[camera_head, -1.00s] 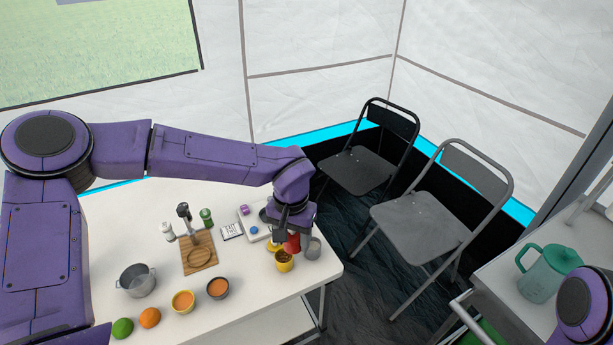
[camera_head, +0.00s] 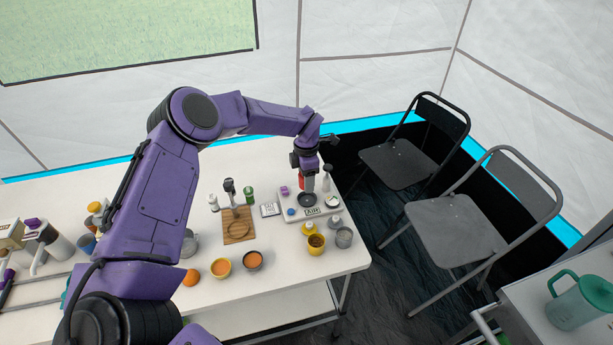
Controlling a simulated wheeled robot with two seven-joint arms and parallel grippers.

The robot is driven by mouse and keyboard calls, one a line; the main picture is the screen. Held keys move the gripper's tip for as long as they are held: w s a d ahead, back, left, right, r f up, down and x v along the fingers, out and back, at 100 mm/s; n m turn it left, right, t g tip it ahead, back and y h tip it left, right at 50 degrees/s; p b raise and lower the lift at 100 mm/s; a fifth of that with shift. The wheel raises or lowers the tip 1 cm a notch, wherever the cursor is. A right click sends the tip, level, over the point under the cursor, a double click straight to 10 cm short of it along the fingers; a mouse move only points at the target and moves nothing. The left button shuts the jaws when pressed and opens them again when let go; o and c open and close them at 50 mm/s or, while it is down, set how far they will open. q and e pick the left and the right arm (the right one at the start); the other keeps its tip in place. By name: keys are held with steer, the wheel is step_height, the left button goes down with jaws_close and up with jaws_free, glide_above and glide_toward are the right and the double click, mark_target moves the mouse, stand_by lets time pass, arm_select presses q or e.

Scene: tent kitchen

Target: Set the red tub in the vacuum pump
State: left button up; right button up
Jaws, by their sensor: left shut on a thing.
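My left gripper (camera_head: 307,176) points down over the far right part of the white table and is shut on the red tub (camera_head: 305,184). Only a narrow strip of the tub shows below the fingers. The vacuum pump (camera_head: 318,211) is a white base marked AIR, with a dark round seat (camera_head: 307,200), a blue knob (camera_head: 291,211), a purple part (camera_head: 284,190) and a dial (camera_head: 333,202). The tub appears just above or behind the dark seat; I cannot tell whether it touches. My right gripper is out of view.
A yellow cup (camera_head: 316,246) and a grey cup (camera_head: 344,238) stand in front of the pump. A wooden board (camera_head: 238,232), a green shaker (camera_head: 249,196) and a white box (camera_head: 270,210) are to its left. Folding chairs (camera_head: 458,229) stand right of the table.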

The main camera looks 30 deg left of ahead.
arm_select(q)
steer(key=shift+d+f+b, duration=0.1)
steer(key=shift+f+b, duration=1.6)
steer(key=shift+f, duration=1.2)
steer(key=shift+b, duration=0.4)
steer(key=shift+r, duration=0.15)
steer(key=shift+r+p, duration=0.45)
steer(key=shift+r, duration=0.2)
steer(key=shift+f+b, duration=0.85)
